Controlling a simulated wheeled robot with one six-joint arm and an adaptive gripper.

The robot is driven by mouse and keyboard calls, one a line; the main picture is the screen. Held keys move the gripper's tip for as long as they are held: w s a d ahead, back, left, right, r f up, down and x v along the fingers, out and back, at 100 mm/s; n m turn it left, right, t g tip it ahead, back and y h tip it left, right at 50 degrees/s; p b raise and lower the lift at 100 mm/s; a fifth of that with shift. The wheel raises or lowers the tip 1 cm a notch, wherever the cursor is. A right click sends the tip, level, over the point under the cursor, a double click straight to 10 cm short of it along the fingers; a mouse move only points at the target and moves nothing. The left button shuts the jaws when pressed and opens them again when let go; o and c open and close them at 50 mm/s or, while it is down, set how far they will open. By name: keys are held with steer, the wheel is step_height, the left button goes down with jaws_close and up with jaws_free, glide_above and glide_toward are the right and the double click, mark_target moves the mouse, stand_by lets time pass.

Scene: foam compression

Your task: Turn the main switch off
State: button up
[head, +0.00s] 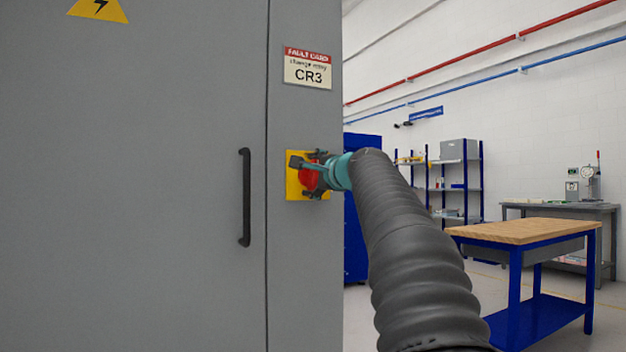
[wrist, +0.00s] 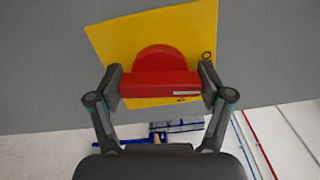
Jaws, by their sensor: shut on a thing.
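The main switch is a red rotary knob with a bar handle (wrist: 160,85) on a yellow plate (wrist: 110,38), fixed to the grey cabinet. In the wrist view my gripper (wrist: 160,88) is shut on the red handle, one finger at each end of the bar. A small white mark shows on the bar near its right end, and a round mark is on the plate at the upper right. In the head view the red switch (head: 309,179) shows partly behind my gripper (head: 314,176), which reaches it from the right. Most of the plate's lettering is hidden.
The grey cabinet (head: 150,200) fills the left, with a black vertical door handle (head: 245,197) and a CR3 card (head: 307,69) above the switch. A wooden-topped blue table (head: 525,231), blue shelving (head: 454,180) and a grey bench (head: 560,208) stand to the right.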

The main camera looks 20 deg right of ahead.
steer(key=shift+n, duration=0.8)
steer(key=o, duration=1.1)
steer(key=shift+s, duration=0.1)
steer(key=s, duration=1.1)
steer(key=shift+s+d, duration=0.15)
steer(key=shift+s, duration=0.25)
steer(key=shift+f+n, duration=0.1)
steer(key=shift+n, duration=0.3)
